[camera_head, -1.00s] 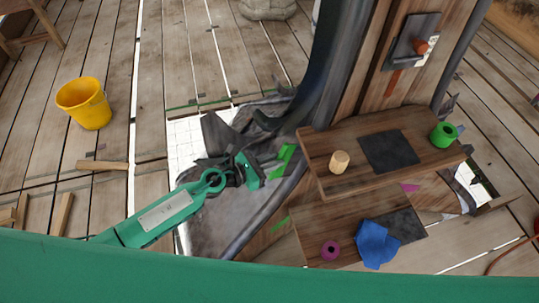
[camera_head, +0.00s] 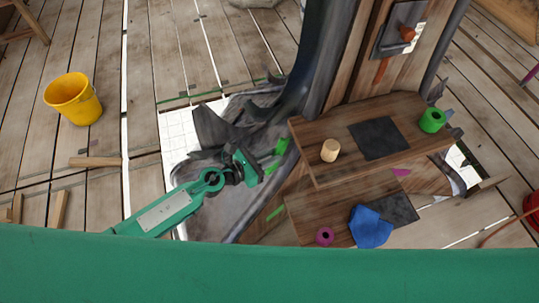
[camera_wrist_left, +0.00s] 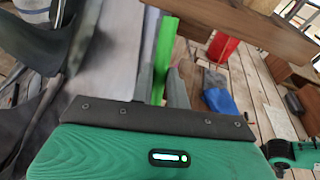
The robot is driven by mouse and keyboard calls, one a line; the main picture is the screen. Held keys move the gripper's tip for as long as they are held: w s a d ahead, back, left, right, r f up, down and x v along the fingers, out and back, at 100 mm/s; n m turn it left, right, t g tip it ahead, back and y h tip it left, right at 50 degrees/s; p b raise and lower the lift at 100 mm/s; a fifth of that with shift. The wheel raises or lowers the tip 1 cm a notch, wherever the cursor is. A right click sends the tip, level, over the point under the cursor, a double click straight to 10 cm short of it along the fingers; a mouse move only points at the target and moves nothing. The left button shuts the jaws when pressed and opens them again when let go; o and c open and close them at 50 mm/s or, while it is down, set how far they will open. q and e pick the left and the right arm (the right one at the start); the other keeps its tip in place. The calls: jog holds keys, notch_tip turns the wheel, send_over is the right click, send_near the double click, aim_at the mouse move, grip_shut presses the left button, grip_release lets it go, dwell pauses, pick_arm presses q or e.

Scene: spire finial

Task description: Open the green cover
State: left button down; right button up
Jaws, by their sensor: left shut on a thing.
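The bright green cover (camera_head: 281,146) is partly visible beside the dark post in the head view, with part of it hidden by my left gripper. My left gripper (camera_head: 268,160) reaches it from the left. In the left wrist view a bright green upright strip of it (camera_wrist_left: 164,50) stands between the grey fingers of my left gripper (camera_wrist_left: 163,75), which are shut on it. Another short green strip (camera_head: 276,212) shows lower down on the wooden side. My right gripper does not show in the head view.
A wooden shelf (camera_head: 350,170) stands right of my gripper, with a wooden cylinder (camera_head: 330,150) and a green ring (camera_head: 432,120) on top. A lower board holds a blue cloth (camera_head: 370,228) and a magenta ring (camera_head: 325,236). A yellow bucket (camera_head: 73,100) stands at left on open plank floor.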

pick_arm(q)
jog(key=c, duration=1.5)
grip_release()
jog(key=shift+s+d, duration=0.45)
jog(key=shift+s, duration=0.1)
jog(key=shift+o, duration=0.7)
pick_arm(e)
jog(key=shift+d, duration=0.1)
pick_arm(q)
jog(key=shift+w+a, duration=0.1)
jog(key=shift+w, duration=0.05)
